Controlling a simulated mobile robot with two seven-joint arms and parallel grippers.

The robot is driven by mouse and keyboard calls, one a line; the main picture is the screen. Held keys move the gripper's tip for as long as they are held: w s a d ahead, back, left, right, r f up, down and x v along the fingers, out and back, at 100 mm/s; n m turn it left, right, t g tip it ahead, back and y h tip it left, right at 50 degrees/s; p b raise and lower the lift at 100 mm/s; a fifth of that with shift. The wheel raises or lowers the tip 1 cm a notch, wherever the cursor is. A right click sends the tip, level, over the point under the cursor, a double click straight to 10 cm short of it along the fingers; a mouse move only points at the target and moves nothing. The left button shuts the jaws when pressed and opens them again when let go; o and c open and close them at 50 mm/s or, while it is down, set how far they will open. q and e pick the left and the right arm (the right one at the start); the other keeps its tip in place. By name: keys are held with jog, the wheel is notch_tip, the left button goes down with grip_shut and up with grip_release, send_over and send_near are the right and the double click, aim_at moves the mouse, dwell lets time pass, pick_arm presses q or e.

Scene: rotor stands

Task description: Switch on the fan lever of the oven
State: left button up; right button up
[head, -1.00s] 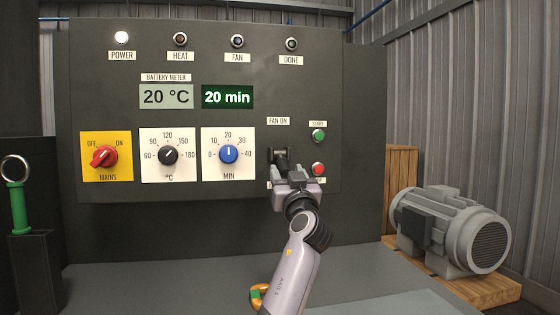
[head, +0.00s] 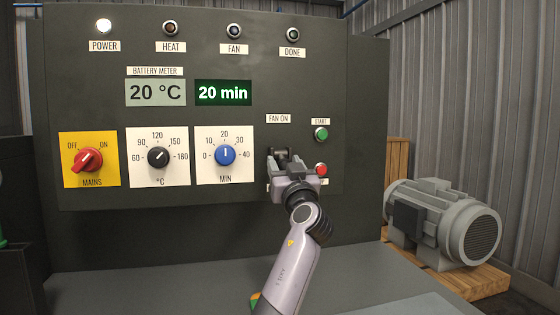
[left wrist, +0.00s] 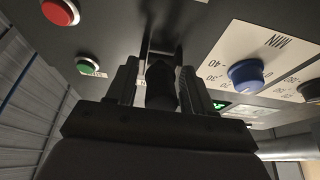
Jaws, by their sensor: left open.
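The oven's control panel (head: 330,75) fills the head view. The dark fan lever (head: 281,153) is under the FAN ON label (head: 278,118), partly hidden by my left gripper (head: 291,165). In the left wrist view, the lever's black grip (left wrist: 161,86) is between the two open fingers of my left gripper (left wrist: 156,84). Whether either finger touches it cannot be told. The FAN lamp (head: 234,31) looks dark. My right gripper is in neither view.
The green start button (head: 321,134) and a red button (head: 321,169) are close right of my left gripper. The blue MIN knob (head: 225,155) is to its left. The POWER lamp (head: 104,25) is lit white. A grey motor (head: 440,222) stands at the right.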

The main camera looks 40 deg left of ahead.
pick_arm(q)
jog(key=shift+w+a+r, duration=0.15)
jog(key=shift+w+a, duration=0.1)
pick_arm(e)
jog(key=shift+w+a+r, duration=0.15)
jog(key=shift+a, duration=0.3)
pick_arm(q)
grip_shut()
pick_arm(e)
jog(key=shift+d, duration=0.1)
pick_arm(q)
jog(key=shift+r, duration=0.1)
